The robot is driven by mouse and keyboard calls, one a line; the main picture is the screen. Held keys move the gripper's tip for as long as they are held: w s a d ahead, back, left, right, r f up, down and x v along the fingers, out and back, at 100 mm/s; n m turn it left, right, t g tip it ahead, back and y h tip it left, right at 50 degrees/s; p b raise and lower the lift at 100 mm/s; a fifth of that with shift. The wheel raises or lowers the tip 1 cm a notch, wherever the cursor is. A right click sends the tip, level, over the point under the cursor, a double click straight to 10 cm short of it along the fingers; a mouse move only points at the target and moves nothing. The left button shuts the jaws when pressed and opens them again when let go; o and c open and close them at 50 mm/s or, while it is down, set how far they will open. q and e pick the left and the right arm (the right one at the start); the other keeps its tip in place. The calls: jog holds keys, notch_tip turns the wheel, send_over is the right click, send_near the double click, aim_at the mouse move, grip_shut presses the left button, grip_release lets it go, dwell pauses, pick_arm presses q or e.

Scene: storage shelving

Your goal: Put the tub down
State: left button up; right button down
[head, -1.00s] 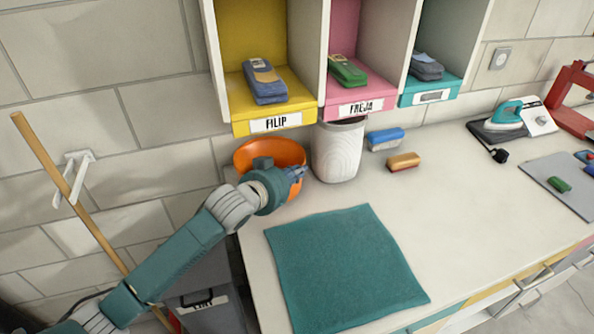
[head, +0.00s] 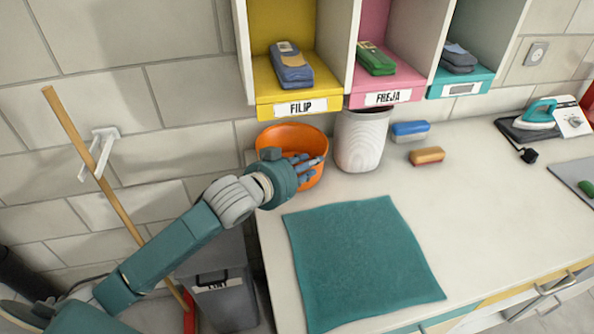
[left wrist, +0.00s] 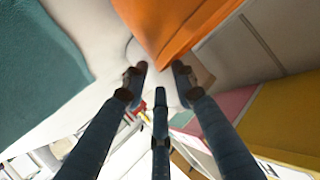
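The orange tub (head: 285,135) appears to stand upright on the back left corner of the pale counter (head: 460,200). Its front is partly hidden by my left gripper (head: 314,166). The gripper's fingers are spread apart at the tub's front right side. My right gripper is not in view.
A teal mat (head: 362,262) lies in front. The yellow FILIP cubby (head: 300,105) overhangs behind. The counter's right part has free room.

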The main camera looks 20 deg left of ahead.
pick_arm(q)
jog(key=v, duration=0.6)
jog(key=shift+s+r+b, duration=0.2)
jog(key=shift+s+b, duration=0.15)
